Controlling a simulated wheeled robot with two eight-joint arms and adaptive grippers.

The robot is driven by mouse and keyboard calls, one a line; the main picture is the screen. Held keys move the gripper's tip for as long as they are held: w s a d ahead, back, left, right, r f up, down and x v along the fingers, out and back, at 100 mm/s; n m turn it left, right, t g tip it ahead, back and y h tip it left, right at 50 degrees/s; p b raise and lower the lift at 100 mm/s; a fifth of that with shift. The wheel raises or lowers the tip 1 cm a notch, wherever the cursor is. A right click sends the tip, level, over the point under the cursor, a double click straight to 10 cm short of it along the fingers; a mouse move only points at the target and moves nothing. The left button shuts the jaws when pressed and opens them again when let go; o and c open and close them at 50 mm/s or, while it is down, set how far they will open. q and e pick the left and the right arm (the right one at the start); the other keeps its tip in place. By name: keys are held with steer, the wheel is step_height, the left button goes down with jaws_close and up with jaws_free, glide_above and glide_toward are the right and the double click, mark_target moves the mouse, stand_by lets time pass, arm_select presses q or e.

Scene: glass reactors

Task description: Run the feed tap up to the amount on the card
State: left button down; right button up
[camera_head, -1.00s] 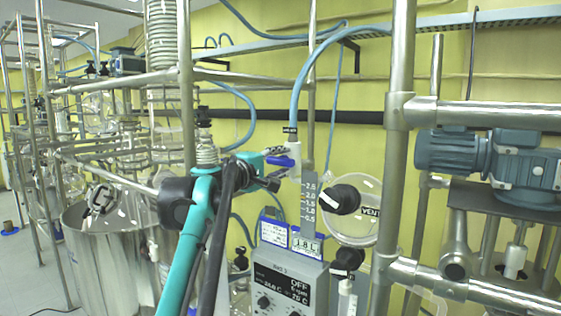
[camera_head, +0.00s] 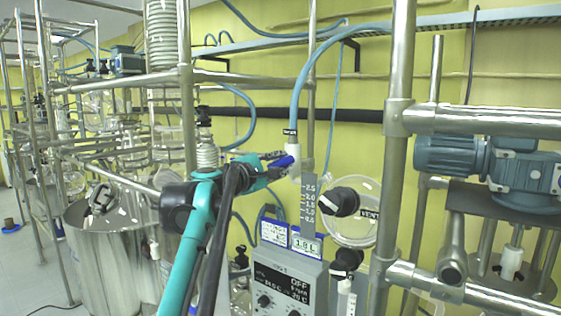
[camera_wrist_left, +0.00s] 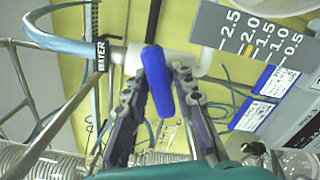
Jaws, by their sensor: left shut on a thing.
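The feed tap is a white fitting (camera_head: 295,160) under a blue hose marked WATER, with a blue lever handle (camera_head: 284,162). My left gripper (camera_head: 275,172) is at the handle; in the left wrist view its fingers (camera_wrist_left: 160,88) are closed around the handle (camera_wrist_left: 157,75). The handle tilts up to the right in the head view. A grey scale (camera_head: 309,205) below the tap is marked 2.5 down to 0.5; the left wrist view shows an orange line near 2.0 on it (camera_wrist_left: 232,35). The card (camera_head: 307,244) reads 1.8 L. I cannot make out any liquid level. My right gripper is not in view.
A control box (camera_head: 285,281) reading OFF stands below the cards. A black VENT knob (camera_head: 342,202) sits right of the scale. A steel post (camera_head: 398,120) and a blue motor (camera_head: 450,154) are to the right. A steel vessel (camera_head: 105,255) stands left.

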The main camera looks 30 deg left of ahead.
arm_select(q)
steer(key=c, duration=1.4)
jaws_free()
steer(key=shift+w, duration=0.1)
steer(key=s+a, duration=0.1)
steer(key=s, duration=1.1)
